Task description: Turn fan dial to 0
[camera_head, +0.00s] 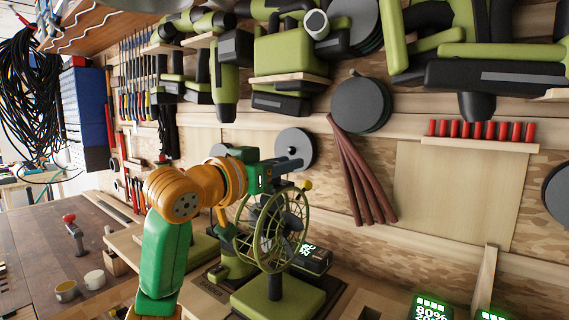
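My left gripper (290,166) is at the top of the fan, just above the cage and close to the yellow knob. Its fingers are small and partly hidden, so I cannot tell whether they are open or touching the fan. My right gripper is not in view.
A black device with a lit display (314,257) stands behind the fan, and chargers reading 80% (432,309) are at the bottom right. Power tools (290,65) hang above. Two cups (94,280) stand on the left table.

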